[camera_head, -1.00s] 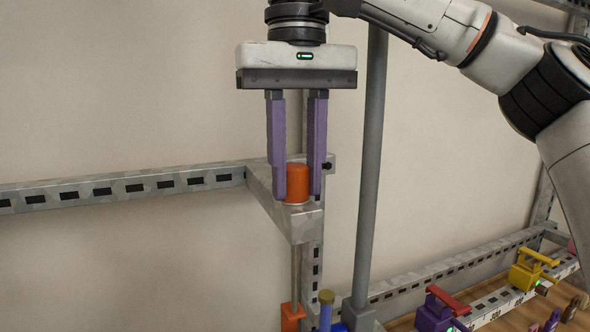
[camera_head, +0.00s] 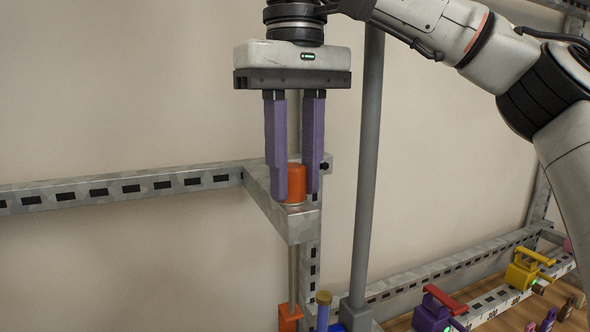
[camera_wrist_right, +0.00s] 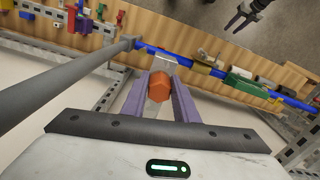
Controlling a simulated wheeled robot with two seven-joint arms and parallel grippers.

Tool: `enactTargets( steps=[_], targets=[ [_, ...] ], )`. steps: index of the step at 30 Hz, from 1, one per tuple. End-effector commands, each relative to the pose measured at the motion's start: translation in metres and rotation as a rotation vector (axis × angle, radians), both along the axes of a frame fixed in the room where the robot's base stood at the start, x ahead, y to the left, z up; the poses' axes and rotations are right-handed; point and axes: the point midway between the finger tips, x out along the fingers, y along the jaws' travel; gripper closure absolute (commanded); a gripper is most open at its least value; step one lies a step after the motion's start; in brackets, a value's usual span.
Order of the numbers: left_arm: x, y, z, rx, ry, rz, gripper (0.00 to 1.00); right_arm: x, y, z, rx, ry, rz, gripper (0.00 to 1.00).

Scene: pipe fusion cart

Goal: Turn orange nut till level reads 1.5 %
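The orange nut (camera_head: 296,184) sits upright on a grey triangular bracket (camera_head: 301,228) on the metal frame. It also shows in the wrist view as an orange hexagonal head (camera_wrist_right: 159,82). My right gripper (camera_head: 294,192) points straight down with its purple fingers on either side of the nut. In the wrist view the fingers (camera_wrist_right: 161,92) look closed against its sides. No level readout is legible.
A grey vertical post (camera_head: 369,170) stands just right of the right gripper. A slotted rail (camera_head: 120,188) runs left from the bracket. Below are a wooden bench, a purple clamp with red handle (camera_head: 433,311) and a yellow clamp (camera_head: 525,270). A blue pipe (camera_wrist_right: 205,62) crosses the wrist view.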

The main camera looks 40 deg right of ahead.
Motion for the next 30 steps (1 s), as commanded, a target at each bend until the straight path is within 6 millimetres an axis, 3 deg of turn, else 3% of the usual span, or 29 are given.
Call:
enactTargets(
  steps=[3, 14, 30],
  targets=[
    [0.000, 0.000, 0.000, 0.000, 0.001, 0.000, 0.58, 0.000, 0.000, 0.001, 0.001, -0.001, -0.001, 0.55],
    [0.000, 0.000, 0.000, 0.000, 0.001, 0.000, 0.58, 0.000, 0.000, 0.004, 0.000, -0.001, -0.001, 0.55],
    [-0.001, 0.000, 0.000, 0.000, 0.001, 0.000, 0.58, 0.000, 0.001, 0.065, -0.003, 0.001, -0.003, 0.55]
  ],
)
